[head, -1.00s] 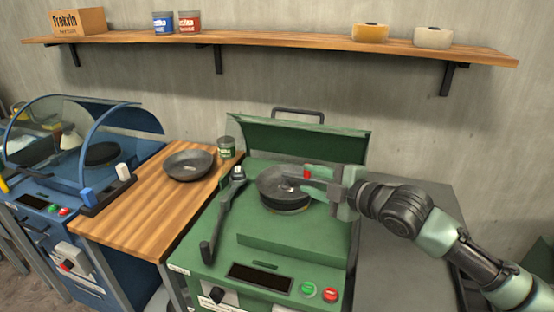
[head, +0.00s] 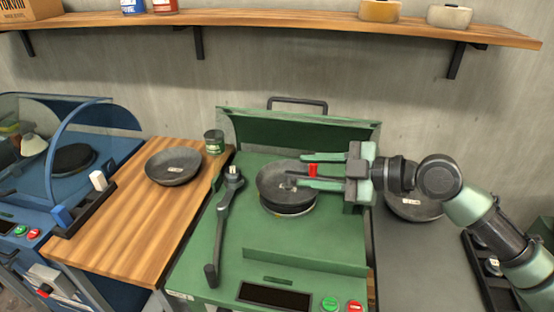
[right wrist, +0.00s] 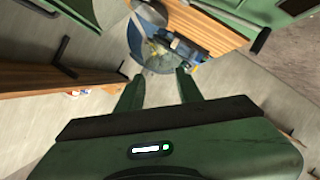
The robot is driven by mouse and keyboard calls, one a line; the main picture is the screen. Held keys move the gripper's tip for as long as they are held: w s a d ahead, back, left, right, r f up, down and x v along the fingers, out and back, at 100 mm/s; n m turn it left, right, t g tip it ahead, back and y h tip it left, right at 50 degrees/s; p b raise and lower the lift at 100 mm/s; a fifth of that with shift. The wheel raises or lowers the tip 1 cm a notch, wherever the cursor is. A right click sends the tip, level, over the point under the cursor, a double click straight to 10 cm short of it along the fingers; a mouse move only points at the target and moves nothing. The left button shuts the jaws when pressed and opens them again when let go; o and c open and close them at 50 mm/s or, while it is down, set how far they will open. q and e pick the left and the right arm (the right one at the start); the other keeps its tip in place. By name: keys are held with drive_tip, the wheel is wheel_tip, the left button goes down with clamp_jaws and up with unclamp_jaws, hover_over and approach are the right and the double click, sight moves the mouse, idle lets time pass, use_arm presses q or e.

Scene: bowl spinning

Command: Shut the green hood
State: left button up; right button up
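The green hood (head: 290,131) stands raised at the back of the green machine (head: 325,240), with a dark handle (head: 297,101) along its top. My right gripper (head: 302,170) reaches in from the right, in front of the hood and above a dark bowl (head: 272,180) on the machine's round spindle. Its two fingers are apart, and in the right wrist view the fingers (right wrist: 157,82) also stand apart with nothing held. A small red piece shows between the fingers in the head view; I cannot tell what it belongs to. My left gripper is out of view.
A dark jointed lever (head: 221,225) stands on the machine's left. A wooden table (head: 140,225) holds another bowl (head: 173,167) and a green can (head: 214,142). A grey table (head: 415,265) with a bowl (head: 413,206) is at right. A shelf (head: 270,22) crosses above.

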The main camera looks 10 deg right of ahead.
drive_tip(key=p+x, duration=0.3)
drive_tip(key=x, duration=0.4)
drive_tip(key=shift+s+a+r, duration=0.2)
drive_tip(key=shift+s+a, duration=0.1)
clamp_jaws()
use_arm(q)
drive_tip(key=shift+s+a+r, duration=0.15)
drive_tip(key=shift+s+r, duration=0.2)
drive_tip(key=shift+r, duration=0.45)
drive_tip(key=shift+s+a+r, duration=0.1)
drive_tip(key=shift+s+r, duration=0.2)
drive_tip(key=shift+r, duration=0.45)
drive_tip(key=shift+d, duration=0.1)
use_arm(e)
unclamp_jaws()
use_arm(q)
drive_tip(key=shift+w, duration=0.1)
